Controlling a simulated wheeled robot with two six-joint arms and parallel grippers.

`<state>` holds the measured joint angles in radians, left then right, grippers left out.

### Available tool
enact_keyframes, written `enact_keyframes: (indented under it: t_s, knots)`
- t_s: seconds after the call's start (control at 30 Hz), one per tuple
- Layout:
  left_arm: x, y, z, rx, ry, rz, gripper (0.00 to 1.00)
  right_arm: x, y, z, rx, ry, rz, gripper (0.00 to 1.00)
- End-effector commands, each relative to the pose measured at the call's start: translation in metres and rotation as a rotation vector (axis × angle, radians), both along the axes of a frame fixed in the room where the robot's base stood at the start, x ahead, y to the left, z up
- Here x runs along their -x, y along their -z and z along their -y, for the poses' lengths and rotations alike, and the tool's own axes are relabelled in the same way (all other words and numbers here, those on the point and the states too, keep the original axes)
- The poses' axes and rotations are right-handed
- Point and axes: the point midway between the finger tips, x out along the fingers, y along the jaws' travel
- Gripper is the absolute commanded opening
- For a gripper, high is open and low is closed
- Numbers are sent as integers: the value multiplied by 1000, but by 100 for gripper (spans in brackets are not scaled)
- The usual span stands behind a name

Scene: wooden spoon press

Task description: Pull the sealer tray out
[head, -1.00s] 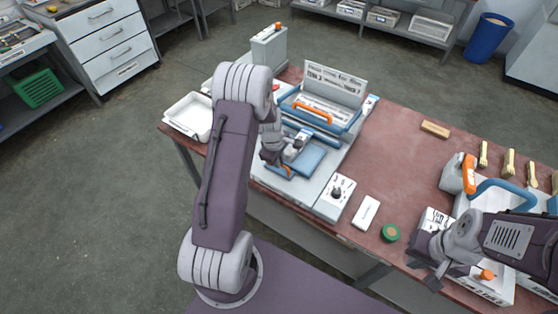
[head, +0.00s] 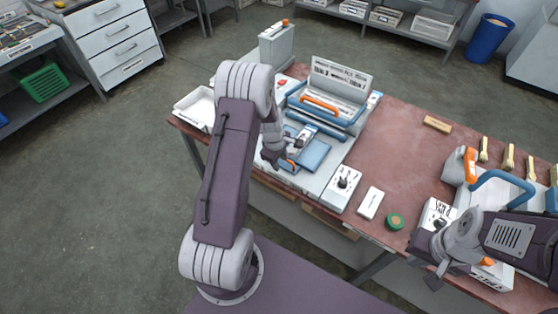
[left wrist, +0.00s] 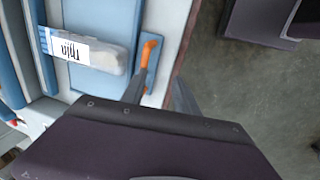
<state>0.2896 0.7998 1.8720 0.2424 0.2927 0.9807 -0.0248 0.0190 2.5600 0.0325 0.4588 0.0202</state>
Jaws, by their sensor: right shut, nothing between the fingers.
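The sealer (head: 330,92) is a white and blue machine with its lid raised and an orange bar handle. Its blue sealer tray (head: 313,156) lies at the front. The tray's orange handle (head: 289,166) also shows in the left wrist view (left wrist: 151,46). A packet labelled "Thin" (left wrist: 85,54) lies on the tray. My left gripper (head: 277,162) is at the tray's front edge. In the left wrist view its two fingers (left wrist: 160,75) are apart, close to the handle's near end; whether they touch it is unclear. My right gripper (head: 432,280) is shut and empty at the table's front right.
A white control box (head: 342,187), a white block (head: 370,203) and a green disc (head: 395,222) stand right of the sealer. A white tray (head: 193,107) is at its left. Wooden spoons (head: 508,157) lie far right.

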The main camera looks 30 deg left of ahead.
Motion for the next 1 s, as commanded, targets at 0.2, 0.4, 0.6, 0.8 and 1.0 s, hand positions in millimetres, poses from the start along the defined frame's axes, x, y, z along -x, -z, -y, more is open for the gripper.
enact_keyframes:
  t_s: [0.2,0.4,0.6,0.8,1.0]
  knots:
    - [4,0,2,5,2,-12,33,0,-3,0,0,0,0,0]
    - [6,-19,1,2,2,-7,33,0,-18,0,0,0,0,0]
    - [8,-37,0,1,1,-3,33,0,-33,0,0,0,0,0]
    - [11,-55,-1,0,0,-1,33,0,-48,0,0,0,0,0]
    - [14,-72,-1,0,-1,0,33,0,-63,0,0,0,0,0]
